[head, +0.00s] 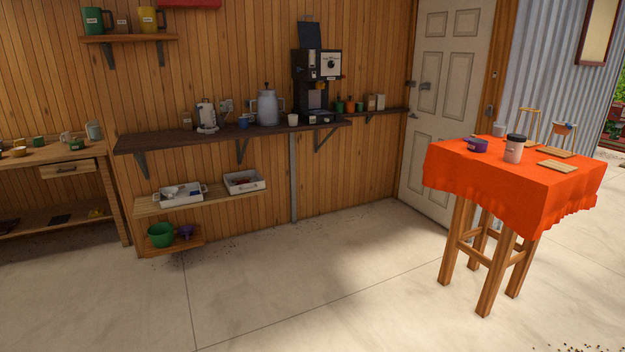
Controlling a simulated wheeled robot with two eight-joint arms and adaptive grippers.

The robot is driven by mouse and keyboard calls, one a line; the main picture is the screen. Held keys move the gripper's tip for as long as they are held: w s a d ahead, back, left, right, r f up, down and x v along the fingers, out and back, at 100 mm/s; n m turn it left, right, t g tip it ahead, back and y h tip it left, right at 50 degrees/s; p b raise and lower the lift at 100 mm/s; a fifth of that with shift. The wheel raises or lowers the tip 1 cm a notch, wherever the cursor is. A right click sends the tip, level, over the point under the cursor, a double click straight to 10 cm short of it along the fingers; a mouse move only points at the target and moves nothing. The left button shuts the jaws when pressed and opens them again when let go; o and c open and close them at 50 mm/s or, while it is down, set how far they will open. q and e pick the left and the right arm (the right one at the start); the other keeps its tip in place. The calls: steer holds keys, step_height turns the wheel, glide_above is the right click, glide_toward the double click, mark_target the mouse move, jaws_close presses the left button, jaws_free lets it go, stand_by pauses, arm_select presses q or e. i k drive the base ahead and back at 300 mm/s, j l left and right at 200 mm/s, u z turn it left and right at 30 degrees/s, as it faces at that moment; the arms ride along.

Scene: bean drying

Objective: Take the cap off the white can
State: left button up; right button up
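A white can (513,155) with a dark cap (516,138) stands upright on a small tall table covered with a red-orange cloth (460,176), at the right of the head view. The cap sits on top of the can. Neither of my grippers shows in the head view.
On the cloth are a purple bowl (477,146), a wooden board (558,167) and wooden stands behind the can. A dark wall shelf (180,141) holds a coffee machine (317,85) and a large grey jug (268,107). The concrete floor (300,290) before the table is clear.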

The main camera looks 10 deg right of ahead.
mark_target(513, 150)
steer(key=i+l+z, duration=0.4)
steer(key=i, duration=0.2)
steer(key=i+z, duration=0.45)
steer(key=i, duration=0.15)
steer(key=i+j+z, duration=0.15)
steer(key=i+z, duration=0.25)
steer(key=i, duration=0.25)
steer(key=i+j+z, duration=0.4)
steer(key=i, duration=0.2)
steer(key=l, duration=0.05)
